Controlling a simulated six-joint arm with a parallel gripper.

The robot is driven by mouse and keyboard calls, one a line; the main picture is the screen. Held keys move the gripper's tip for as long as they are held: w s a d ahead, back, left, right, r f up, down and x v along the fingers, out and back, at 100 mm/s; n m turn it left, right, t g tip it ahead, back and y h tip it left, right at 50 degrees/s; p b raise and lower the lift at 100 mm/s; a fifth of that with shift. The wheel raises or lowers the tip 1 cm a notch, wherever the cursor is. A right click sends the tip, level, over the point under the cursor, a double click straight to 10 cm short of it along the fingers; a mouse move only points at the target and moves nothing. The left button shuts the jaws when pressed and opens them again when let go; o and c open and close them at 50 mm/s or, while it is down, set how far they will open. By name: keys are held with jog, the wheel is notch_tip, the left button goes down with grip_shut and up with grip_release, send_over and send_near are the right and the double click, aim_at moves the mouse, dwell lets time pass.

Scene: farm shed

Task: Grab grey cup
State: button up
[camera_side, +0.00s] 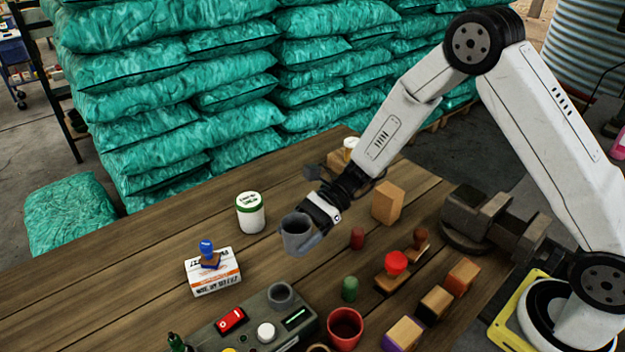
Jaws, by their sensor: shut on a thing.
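A grey cup (297,233) is held in the air above the wooden table, tilted slightly. My gripper (318,222) comes down from the upper right and is shut on the cup's right side. The fingers partly hide that side of the cup.
A red cup (345,327), wooden blocks (387,202), several stamps and a vise (480,220) crowd the right. The table's left part (110,285) is clear.

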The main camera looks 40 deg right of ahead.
aim_at(307, 231)
jog(key=s+r, duration=0.1)
jog(key=s+d+r, duration=0.1)
jog(key=s+r, duration=0.1)
jog(key=shift+r, duration=0.2)
jog(key=s+d+r, duration=0.2)
jog(key=s+r, duration=0.1)
jog(key=s, duration=0.5)
jog(key=shift+d+r, duration=0.3)
